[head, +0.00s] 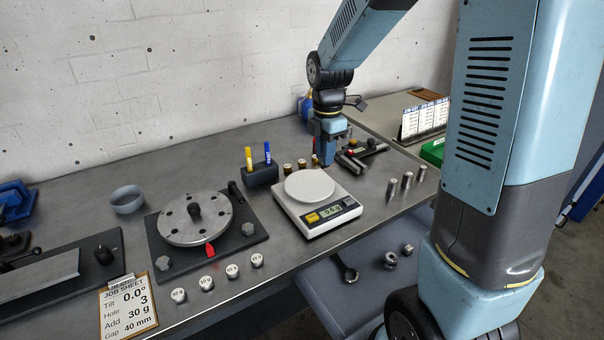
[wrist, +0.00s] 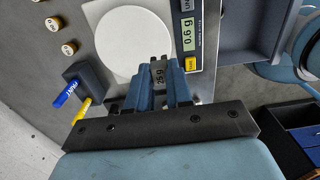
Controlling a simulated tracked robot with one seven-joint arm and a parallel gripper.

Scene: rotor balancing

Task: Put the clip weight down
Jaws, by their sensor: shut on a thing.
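My gripper (head: 325,163) is at the back edge of the white scale (head: 333,224), pointing down. In the wrist view my gripper (wrist: 158,72) is shut on a small grey clip weight (wrist: 159,76) marked 25 g. The clip weight is hidden by the fingers in the head view. I cannot tell whether the weight touches anything. The scale display (wrist: 187,36) reads 0.6 g.
A dark pen block (head: 261,174) with a yellow and a blue marker stands left of the scale. Several brass-coloured weights (head: 288,167) stand behind the scale. Steel cylinders (head: 406,181) stand to its right. The rotor disc (head: 180,226) and a front row of labelled weights (head: 232,271) are left.

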